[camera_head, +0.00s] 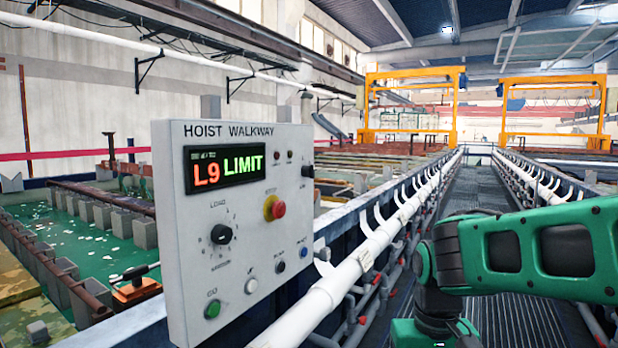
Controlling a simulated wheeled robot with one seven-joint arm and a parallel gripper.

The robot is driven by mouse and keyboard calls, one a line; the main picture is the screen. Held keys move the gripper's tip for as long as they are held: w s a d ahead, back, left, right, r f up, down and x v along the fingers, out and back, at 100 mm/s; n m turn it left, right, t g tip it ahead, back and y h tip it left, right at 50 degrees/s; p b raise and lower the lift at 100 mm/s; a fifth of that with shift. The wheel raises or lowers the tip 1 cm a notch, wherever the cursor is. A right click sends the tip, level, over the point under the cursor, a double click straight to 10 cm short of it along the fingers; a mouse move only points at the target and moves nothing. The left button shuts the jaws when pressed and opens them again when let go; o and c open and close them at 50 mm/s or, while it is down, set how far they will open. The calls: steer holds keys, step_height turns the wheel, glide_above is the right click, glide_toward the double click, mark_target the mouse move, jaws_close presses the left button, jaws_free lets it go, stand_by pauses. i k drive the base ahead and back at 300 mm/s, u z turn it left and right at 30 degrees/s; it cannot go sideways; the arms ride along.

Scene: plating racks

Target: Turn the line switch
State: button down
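A grey control panel (180,190) headed "HOIST WALKWAY" stands at left centre in the head view. Its display (224,165) reads "L9" in red and "LIMIT" in green. A black rotary knob (221,234) sits below the display, with small markings around it. A smaller black control (307,171) sits at the upper right edge. I cannot read which control is labelled as the line switch. My green and black arm shows at the right, apart from the panel. My gripper is out of view.
The panel also carries a red stop button (278,209) on yellow, a green button (212,309), a white one (251,286), a black one (280,267) and a blue one (303,249). A white pipe rail (340,279) runs behind it beside the grated walkway (478,195).

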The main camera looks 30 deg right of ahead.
mark_target(306, 171)
steer(key=z, duration=3.2)
steer(key=i, duration=0.45)
steer(key=u, duration=3)
